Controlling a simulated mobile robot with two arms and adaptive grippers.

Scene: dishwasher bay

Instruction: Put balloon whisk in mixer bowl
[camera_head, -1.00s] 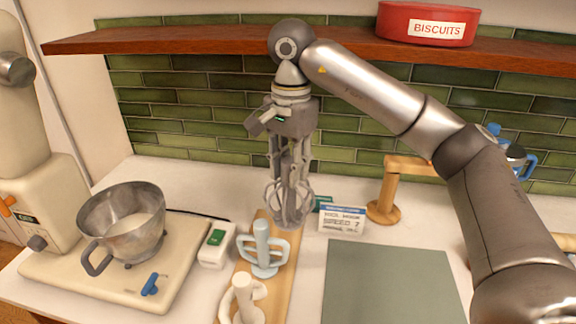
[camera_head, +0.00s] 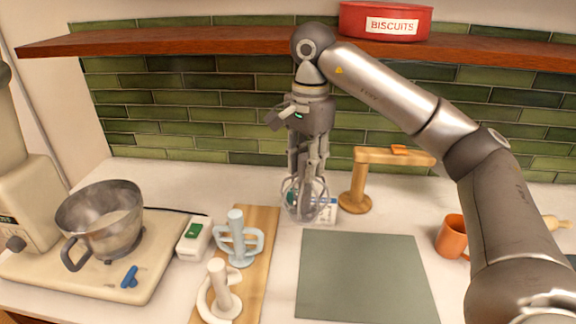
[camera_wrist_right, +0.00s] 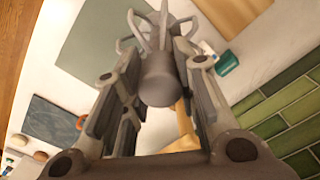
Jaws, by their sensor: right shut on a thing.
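The grey balloon whisk (camera_head: 304,203) hangs wires-down from my right gripper (camera_head: 306,170), above the counter behind the grey-green mat. In the right wrist view the gripper's fingers (camera_wrist_right: 160,70) are closed on either side of the whisk's handle (camera_wrist_right: 159,84). The steel mixer bowl (camera_head: 100,226), with a handle and pale contents, stands on the cream mixer base (camera_head: 150,262) at the left. The whisk is well to the right of the bowl and apart from it. My left gripper is not in view.
A wooden board (camera_head: 258,225) holds a pale-blue beater (camera_head: 238,240) and a cream beater (camera_head: 220,292) between bowl and mat (camera_head: 365,275). A white-green box (camera_head: 194,240), wooden stand (camera_head: 357,190) and orange mug (camera_head: 452,236) stand nearby. A shelf (camera_head: 200,42) runs above.

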